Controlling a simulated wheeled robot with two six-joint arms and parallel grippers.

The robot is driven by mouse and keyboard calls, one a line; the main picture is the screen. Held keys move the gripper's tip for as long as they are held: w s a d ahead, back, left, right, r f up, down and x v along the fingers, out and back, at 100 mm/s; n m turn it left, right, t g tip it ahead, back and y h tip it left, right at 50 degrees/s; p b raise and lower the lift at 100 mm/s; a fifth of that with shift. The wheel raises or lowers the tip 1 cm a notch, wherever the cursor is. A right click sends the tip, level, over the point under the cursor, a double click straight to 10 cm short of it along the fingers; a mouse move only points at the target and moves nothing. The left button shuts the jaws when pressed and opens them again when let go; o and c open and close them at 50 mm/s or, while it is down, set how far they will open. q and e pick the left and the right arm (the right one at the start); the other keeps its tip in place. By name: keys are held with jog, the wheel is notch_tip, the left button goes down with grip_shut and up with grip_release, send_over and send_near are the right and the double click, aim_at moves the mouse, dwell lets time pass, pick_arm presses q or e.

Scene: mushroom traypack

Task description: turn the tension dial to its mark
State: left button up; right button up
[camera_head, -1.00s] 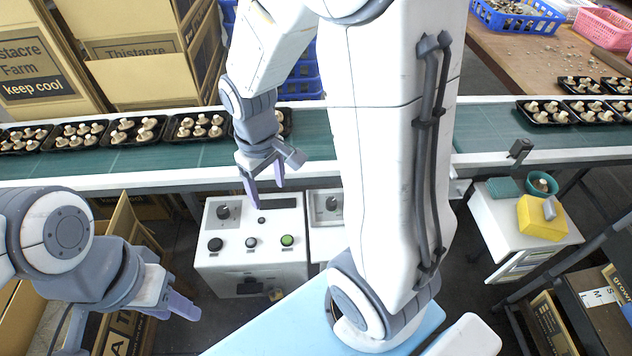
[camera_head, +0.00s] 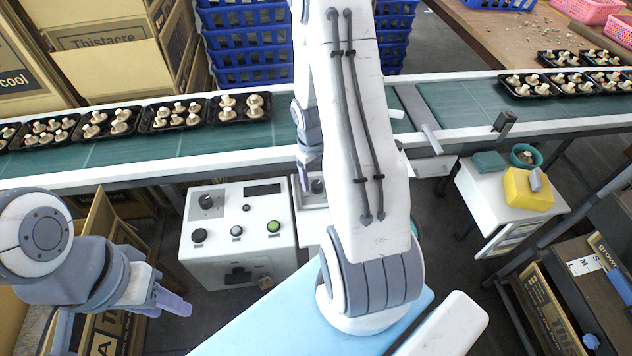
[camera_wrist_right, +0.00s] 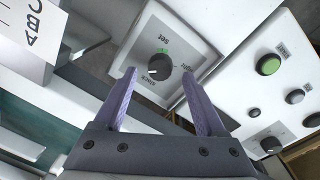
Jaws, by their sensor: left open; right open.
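The tension dial is a black knob (camera_wrist_right: 160,66) on a small white box (camera_wrist_right: 177,30) with words including "set" and "tight". A green mark lies at its edge below "set". I cannot tell exactly where the pointer stands. In the head view the knob (camera_head: 318,186) is partly hidden by my right arm. My right gripper (camera_wrist_right: 158,75) is open and empty. Its fingers point toward the dial, one on each side in the picture, seemingly apart from it. In the head view it (camera_head: 304,176) is mostly hidden. My left gripper (camera_head: 170,302) is open and empty at lower left.
A larger white control box (camera_head: 238,240) with a knob, buttons and a green button (camera_head: 273,226) stands left of the dial box. The conveyor (camera_head: 170,150) with mushroom trays runs behind. A white stand (camera_head: 480,200) with a yellow box (camera_head: 527,190) is at right.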

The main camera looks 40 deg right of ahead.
jog(key=shift+f, duration=1)
jog(key=shift+c, duration=0.3)
grip_shut()
